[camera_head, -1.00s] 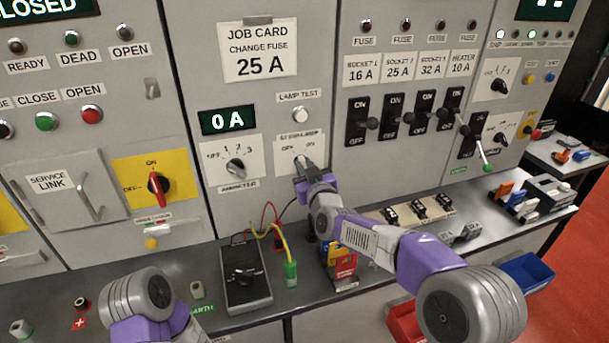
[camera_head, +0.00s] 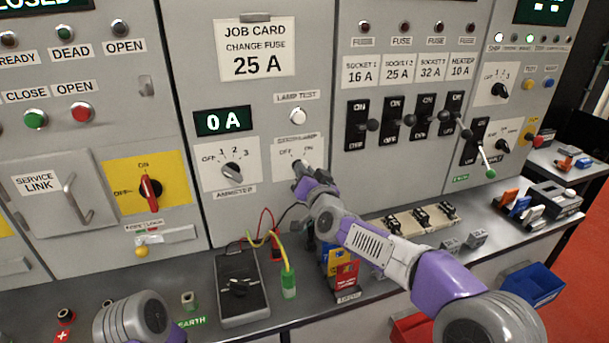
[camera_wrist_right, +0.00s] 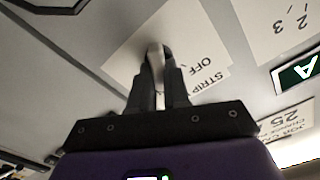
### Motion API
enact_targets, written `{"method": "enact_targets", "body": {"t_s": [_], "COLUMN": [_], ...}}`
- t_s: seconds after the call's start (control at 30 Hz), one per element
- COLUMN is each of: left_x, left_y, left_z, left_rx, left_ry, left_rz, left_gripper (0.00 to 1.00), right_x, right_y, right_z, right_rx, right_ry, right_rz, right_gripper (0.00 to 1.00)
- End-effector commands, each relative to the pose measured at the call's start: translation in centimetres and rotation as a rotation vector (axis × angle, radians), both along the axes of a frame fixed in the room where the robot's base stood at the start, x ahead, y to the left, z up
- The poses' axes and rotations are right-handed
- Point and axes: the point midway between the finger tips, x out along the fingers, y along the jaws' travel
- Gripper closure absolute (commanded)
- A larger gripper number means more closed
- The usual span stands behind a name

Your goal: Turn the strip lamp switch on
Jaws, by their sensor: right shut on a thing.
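The strip lamp switch plate (camera_head: 283,149) is a white plate on the grey panel, with OFF and ON printed at its top. It also shows in the right wrist view (camera_wrist_right: 118,62), seen at a turned angle.
The ammeter switch (camera_head: 232,172) is just left of the plate, and the lamp test button (camera_head: 298,117) is above it.

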Motion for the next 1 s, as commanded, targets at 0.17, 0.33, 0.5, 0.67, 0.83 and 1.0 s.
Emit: {"method": "enact_targets", "body": {"t_s": [0.17, 0.33, 0.5, 0.67, 0.83, 1.0], "left_x": [0.00, 0.00, 0.00, 0.00, 0.00, 0.00], "left_y": [0.00, 0.00, 0.01, 0.00, 0.00, 0.00], "left_z": [-0.11, -0.11, -0.10, -0.11, -0.11, -0.11], "left_rx": [0.000, 0.000, 0.000, 0.000, 0.000, 0.000], "left_ry": [0.000, 0.000, 0.000, 0.000, 0.000, 0.000], "left_rz": [0.000, 0.000, 0.000, 0.000, 0.000, 0.000], "left_gripper": [0.49, 0.49, 0.49, 0.49, 0.49, 0.49], "right_x": [-0.01, -0.01, 0.00, 0.00, 0.00, -0.20], "right_y": [0.00, 0.00, 0.00, 0.00, 0.01, -0.08], "right_z": [0.00, 0.01, 0.01, 0.01, 0.00, 0.04], "right_rx": [0.016, 0.019, 0.020, 0.018, 0.017, 0.016], "right_ry": [0.006, 0.007, 0.007, 0.006, 0.006, 0.005], "right_rz": [0.000, 0.000, 0.000, 0.000, 0.000, 0.000], "right_gripper": [1.00, 1.00, 1.00, 0.60, 0.58, 0.58]}}
